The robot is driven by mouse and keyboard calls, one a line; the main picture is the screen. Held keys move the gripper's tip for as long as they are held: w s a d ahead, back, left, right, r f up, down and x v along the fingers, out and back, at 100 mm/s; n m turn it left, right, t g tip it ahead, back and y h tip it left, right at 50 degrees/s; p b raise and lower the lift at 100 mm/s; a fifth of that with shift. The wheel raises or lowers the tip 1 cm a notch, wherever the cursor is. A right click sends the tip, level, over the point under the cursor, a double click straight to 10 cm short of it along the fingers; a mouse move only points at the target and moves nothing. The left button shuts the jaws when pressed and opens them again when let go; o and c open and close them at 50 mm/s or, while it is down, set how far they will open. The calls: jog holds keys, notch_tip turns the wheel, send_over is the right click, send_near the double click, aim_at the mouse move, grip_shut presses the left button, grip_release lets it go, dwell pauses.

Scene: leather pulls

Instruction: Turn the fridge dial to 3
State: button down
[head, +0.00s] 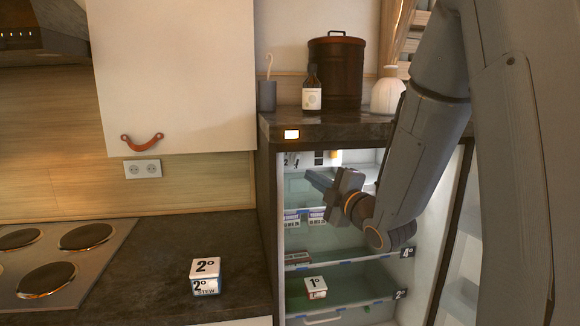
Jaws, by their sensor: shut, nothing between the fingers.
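The fridge (265,215) stands open below the dark counter, its inside lit. No dial can be made out clearly; small dark and light parts (326,158) show under the fridge's top edge, too small to read. My gripper (318,180) reaches into the upper part of the fridge from the right. It is shut and empty, just below those parts. My arm and wrist hide the upper right of the inside. I cannot tell whether the gripper touches anything.
Fridge shelves carry labels "4°" (407,253) and "2°" (400,294). A "1°" box (316,287) sits low inside; small packs (291,219) sit above. A "2° STEW" box (205,276) stands on the left counter. A bottle (312,92) and brown canister (337,75) stand above.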

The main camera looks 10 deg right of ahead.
aim_at(297, 158)
jog(key=p+x, duration=0.1)
jog(key=x, duration=0.3)
jog(key=p+x, duration=0.2)
jog(key=x, duration=0.3)
jog(key=shift+w+a, duration=0.25)
jog(key=shift+a, duration=0.05)
jog(key=shift+d+f+n+b, duration=0.2)
jog(key=shift+d+n+b, duration=0.3)
jog(key=shift+n, duration=0.2)
jog(key=shift+n+g+b, duration=0.5)
jog(key=shift+n+b, duration=0.15)
jog(key=shift+n, duration=0.05)
jog(key=shift+d, duration=0.2)
